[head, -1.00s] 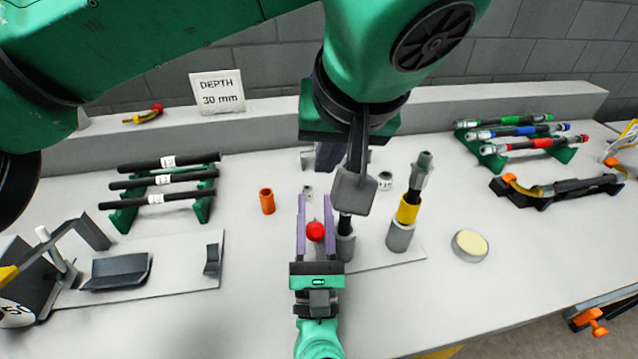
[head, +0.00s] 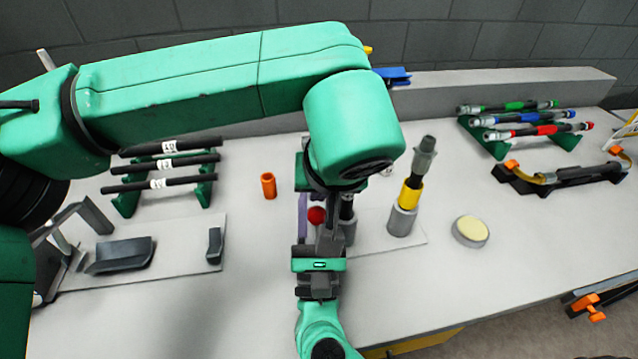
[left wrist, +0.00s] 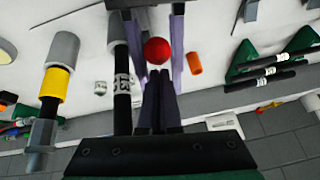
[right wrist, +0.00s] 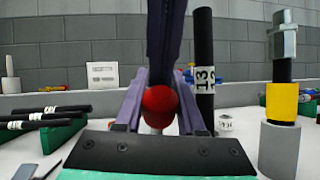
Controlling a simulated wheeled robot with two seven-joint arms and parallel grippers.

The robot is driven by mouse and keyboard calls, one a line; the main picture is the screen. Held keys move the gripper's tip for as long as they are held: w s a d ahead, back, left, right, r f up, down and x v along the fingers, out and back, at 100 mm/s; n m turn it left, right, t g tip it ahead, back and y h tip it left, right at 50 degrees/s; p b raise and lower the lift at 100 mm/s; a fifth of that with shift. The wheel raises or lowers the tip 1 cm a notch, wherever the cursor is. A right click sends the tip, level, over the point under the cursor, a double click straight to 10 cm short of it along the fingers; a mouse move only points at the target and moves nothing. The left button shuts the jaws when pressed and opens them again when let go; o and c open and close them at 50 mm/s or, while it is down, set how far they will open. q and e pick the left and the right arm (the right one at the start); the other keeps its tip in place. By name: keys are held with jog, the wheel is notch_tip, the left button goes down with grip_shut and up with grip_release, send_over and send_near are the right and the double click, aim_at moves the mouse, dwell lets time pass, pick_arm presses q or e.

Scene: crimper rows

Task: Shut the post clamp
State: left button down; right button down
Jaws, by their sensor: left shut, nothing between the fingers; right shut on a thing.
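A round red knob (head: 317,215) sits beside a black upright post (head: 348,208) whose foot stands in a grey socket (head: 349,230). In the right wrist view the red knob (right wrist: 160,105) is between the purple fingers of my right gripper (right wrist: 160,88), which is shut on it. The post (right wrist: 204,60) with its white label stands just right of those fingers. My left gripper (head: 326,232) comes down from above, shut and empty; its tips (left wrist: 160,78) are close to the knob. Whether they touch it I cannot tell. The clamp's jaw is mostly hidden by the grippers.
A second post with a yellow collar (head: 411,195) stands close right. A cream round pad (head: 470,231), an orange cup (head: 268,186), a rack of black tubes (head: 125,198) and a grey fixture (head: 122,255) lie around. The front right tabletop is clear.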

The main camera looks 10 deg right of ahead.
pick_arm(q)
jog(key=shift+s+f, duration=0.55)
jog(key=shift+s, duration=0.2)
pick_arm(e)
jog(key=shift+d+r, duration=0.1)
jog(key=c, duration=0.5)
grip_release()
pick_arm(q)
jog(key=shift+w, duration=0.1)
